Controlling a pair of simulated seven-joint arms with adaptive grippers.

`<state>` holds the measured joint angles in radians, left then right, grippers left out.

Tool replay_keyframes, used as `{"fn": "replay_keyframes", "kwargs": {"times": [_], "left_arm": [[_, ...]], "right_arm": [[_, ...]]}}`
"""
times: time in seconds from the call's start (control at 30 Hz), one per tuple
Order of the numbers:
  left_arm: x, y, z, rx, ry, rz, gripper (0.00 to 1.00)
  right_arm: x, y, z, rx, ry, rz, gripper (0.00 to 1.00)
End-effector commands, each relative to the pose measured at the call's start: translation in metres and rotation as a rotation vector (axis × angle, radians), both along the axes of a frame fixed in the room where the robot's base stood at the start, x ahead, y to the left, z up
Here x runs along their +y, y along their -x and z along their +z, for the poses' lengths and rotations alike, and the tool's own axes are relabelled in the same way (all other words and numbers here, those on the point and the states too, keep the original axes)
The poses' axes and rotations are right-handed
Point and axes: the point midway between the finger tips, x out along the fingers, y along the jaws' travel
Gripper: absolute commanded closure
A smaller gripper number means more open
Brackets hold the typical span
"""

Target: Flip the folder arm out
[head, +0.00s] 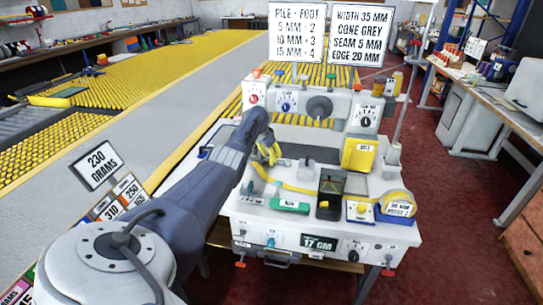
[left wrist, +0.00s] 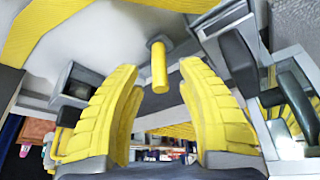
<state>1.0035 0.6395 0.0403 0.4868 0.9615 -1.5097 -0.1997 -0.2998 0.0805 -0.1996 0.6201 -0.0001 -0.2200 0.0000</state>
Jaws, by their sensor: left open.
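My left gripper (head: 268,153) comes over the left side of the white machine bed in the head view, its yellow fingers pointing down. In the left wrist view the left gripper (left wrist: 159,72) is open, with a finger at each side. A small yellow peg handle (left wrist: 159,68) on a grey stub lies between the fingertips, with a gap on each side. It appears to be the folder arm's handle, though the rest of the arm cannot be made out. In the head view my gripper hides that spot. My right gripper is not in view.
The white machine (head: 362,119) with dials stands behind the gripper. Yellow tape (head: 300,188) runs across the bed to a reel (head: 397,205) at right. A dark, yellow-trimmed box (head: 330,195) and a green-labelled block (head: 289,205) stand in front.

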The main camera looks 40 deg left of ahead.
Motion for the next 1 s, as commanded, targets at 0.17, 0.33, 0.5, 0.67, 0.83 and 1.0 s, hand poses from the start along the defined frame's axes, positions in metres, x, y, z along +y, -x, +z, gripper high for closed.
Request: {"fn": "replay_keyframes", "kwargs": {"times": [0.17, 0.33, 0.5, 0.67, 0.83, 1.0], "left_arm": [[0.0001, -0.0012, -0.0020, -0.001, -0.001, 0.001, 0.62], [0.0001, -0.0011, -0.0025, -0.001, -0.001, 0.000, 0.62], [0.0000, -0.0011, -0.0026, 0.000, -0.001, 0.000, 0.64], [0.0000, -0.0010, -0.0026, 0.000, -0.001, 0.000, 0.83], [0.0000, -0.0010, -0.0026, 0.000, -0.001, 0.000, 1.00], [-0.0001, -0.0012, -0.0025, -0.001, -0.001, 0.001, 1.00]], "right_arm": [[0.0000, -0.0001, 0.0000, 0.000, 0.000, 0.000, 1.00], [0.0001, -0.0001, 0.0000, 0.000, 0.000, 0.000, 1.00], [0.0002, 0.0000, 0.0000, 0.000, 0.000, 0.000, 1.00], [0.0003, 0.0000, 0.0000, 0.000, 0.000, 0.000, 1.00], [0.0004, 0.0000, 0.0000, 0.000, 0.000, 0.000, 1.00], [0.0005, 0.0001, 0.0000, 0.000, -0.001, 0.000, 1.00]]}}
